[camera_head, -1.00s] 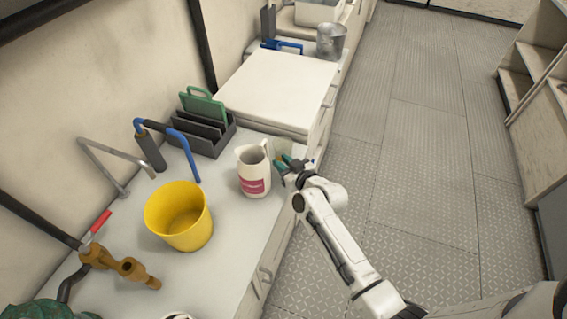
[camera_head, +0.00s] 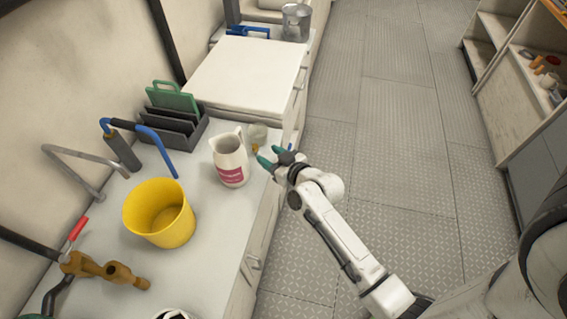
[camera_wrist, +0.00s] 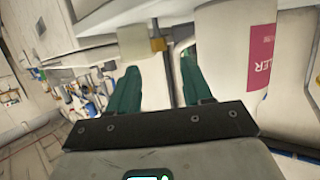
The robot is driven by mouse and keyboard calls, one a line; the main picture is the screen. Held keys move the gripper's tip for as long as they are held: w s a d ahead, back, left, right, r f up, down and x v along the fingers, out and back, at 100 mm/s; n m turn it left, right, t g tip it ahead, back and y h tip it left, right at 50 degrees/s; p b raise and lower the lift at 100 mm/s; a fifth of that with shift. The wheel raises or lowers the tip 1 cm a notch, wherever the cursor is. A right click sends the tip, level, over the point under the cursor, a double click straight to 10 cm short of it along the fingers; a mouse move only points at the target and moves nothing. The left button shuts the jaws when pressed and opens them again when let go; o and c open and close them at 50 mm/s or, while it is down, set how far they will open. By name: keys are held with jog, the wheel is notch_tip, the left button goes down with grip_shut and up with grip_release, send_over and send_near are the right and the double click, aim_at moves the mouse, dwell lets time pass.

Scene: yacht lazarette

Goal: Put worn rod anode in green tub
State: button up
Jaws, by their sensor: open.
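My gripper (camera_head: 271,157) is open, with green fingers, at the counter's right edge just right of the white jug (camera_head: 230,160). In the wrist view the fingers (camera_wrist: 160,68) stand apart with nothing held between them. A small brass-yellow piece (camera_head: 256,149) lies beyond the fingertips by a pale translucent cup (camera_head: 257,132). The yellow piece also shows in the wrist view (camera_wrist: 158,44). It may be part of the worn rod anode, but it is too small to tell.
On the counter (camera_head: 205,215) stand a yellow bucket (camera_head: 160,213), a bronze fitting (camera_head: 105,269) and a dark rack (camera_head: 178,130) holding a green board (camera_head: 172,96). A metal pot (camera_head: 296,22) stands farther back. Open floor (camera_head: 390,150) lies right, then a shelf unit (camera_head: 500,100).

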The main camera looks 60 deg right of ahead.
jog(key=s+a+f+n+g+y, duration=0.1)
jog(key=s+a+g+y, duration=0.3)
jog(key=s+a, duration=0.7)
jog(key=n+g, duration=0.1)
jog(key=g, duration=0.1)
jog(key=shift+s+a+f+n+g, duration=0.25)
jog(key=shift+s+a+n+g, duration=0.05)
jog(key=shift+s+n, duration=0.1)
jog(key=s+g, duration=0.2)
jog(key=s, duration=0.1)
jog(key=s+a+r+g, duration=0.1)
jog(key=s+g, duration=0.1)
jog(key=s, duration=0.2)
jog(key=s+a+g, duration=0.1)
jog(key=s+g, duration=0.1)
jog(key=s, duration=0.1)
jog(key=shift+s+a+r+h, duration=0.2)
jog(key=shift+s+h, duration=0.1)
jog(key=shift+s, duration=0.1)
jog(key=shift+c, duration=0.4)
jog(key=shift+s+r+g, duration=0.1)
jog(key=shift+s+g, duration=0.2)
jog(key=shift+c, duration=0.7)
jog(key=m+t+h+p, duration=0.3)
jog(key=t+h+p, duration=0.1)
jog(key=t, duration=0.8)
send_near(257, 149)
jog(key=shift+p+x, duration=0.55)
jog(key=shift+x, duration=3.95)
